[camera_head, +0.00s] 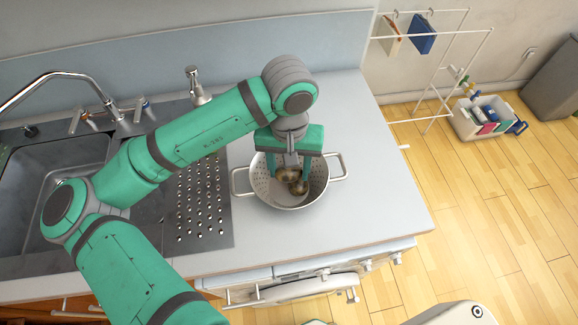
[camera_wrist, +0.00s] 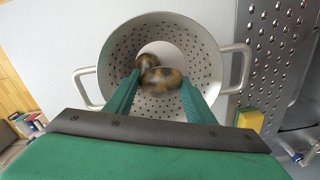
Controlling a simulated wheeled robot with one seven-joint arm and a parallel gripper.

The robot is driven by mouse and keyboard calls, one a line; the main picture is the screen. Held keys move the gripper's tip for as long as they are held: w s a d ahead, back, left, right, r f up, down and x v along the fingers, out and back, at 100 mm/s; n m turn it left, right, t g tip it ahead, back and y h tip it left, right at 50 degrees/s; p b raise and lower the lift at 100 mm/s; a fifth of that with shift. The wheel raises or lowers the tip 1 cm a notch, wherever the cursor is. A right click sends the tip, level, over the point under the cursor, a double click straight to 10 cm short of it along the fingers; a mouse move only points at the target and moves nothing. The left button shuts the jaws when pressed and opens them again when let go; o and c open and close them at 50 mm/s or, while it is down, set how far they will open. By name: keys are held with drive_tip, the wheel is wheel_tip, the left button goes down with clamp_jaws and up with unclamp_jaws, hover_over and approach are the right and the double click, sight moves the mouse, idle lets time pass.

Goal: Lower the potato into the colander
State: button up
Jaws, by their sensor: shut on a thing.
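The grey metal colander (camera_head: 322,187) stands on the counter, with a loop handle on each side and holes in its wall; it also fills the middle of the wrist view (camera_wrist: 205,45). My gripper (camera_head: 289,172) reaches down inside its rim, with fingers on both sides of a brown mottled potato (camera_head: 286,174). In the wrist view, this potato (camera_wrist: 163,80) sits between the fingertips (camera_wrist: 160,82). A second brown potato (camera_head: 299,188) is in the colander right beside it, also in the wrist view (camera_wrist: 147,61). I cannot tell whether the held potato touches the bottom.
A perforated metal drainboard (camera_head: 203,207) and sink (camera_head: 50,165) lie left of the colander. A yellow block (camera_wrist: 249,119) shows near the drainboard in the wrist view. The counter (camera_head: 375,215) right of the colander is clear. A drying rack (camera_head: 440,75) stands beyond.

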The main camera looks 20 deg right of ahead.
drive_tip(key=shift+f, duration=1.15)
idle(0.8)
drive_tip(key=o, duration=1.2)
drive_tip(key=shift+c, duration=0.2)
wheel_tip(320, 180, up, 11)
drive_tip(key=shift+f, duration=0.1)
drive_tip(key=shift+a, duration=0.1)
